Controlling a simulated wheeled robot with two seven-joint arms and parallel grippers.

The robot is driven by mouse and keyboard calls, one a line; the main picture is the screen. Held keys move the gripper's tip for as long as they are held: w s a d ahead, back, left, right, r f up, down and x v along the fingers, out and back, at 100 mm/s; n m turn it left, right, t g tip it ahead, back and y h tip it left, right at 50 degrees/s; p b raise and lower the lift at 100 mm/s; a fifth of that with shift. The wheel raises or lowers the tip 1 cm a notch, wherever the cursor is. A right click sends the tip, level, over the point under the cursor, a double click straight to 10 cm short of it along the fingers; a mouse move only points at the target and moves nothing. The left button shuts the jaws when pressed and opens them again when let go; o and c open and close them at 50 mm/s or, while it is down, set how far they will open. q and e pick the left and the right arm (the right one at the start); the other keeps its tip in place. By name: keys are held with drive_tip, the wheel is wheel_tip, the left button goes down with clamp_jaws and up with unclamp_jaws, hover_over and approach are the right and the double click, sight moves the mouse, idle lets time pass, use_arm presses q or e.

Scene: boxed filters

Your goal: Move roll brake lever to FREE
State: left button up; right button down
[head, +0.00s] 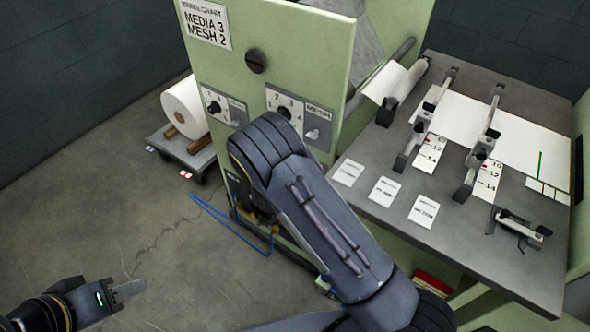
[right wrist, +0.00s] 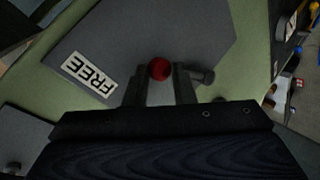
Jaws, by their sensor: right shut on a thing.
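In the right wrist view a red round knob (right wrist: 159,69), which looks like the end of the roll brake lever, sits between the fingers of my right gripper (right wrist: 160,78). The gripper is shut on it. A white FREE label (right wrist: 89,74) is on the grey plate to the left of the knob, apart from it.
A green panel (head: 290,50) with dials and a MEDIA 3 MESH 2 card (head: 206,22) stands in the middle. A white roll (head: 186,107) rests on a low cart (head: 205,160). A grey table (head: 350,200) with clamps, cards and white sheet is at right. The left floor is clear.

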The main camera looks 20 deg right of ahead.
drive_tip(key=shift+w+r+p, duration=0.25)
drive_tip(key=shift+r+p, duration=0.05)
drive_tip(key=shift+p, duration=0.1)
drive_tip(key=c, duration=1.2)
unclamp_jaws()
drive_tip(key=shift+f, duration=0.1)
drive_tip(key=v, duration=0.7)
drive_tip(key=shift+s+a+r, duration=0.2)
drive_tip(key=shift+s+a, duration=0.05)
drive_tip(key=shift+w, duration=0.1)
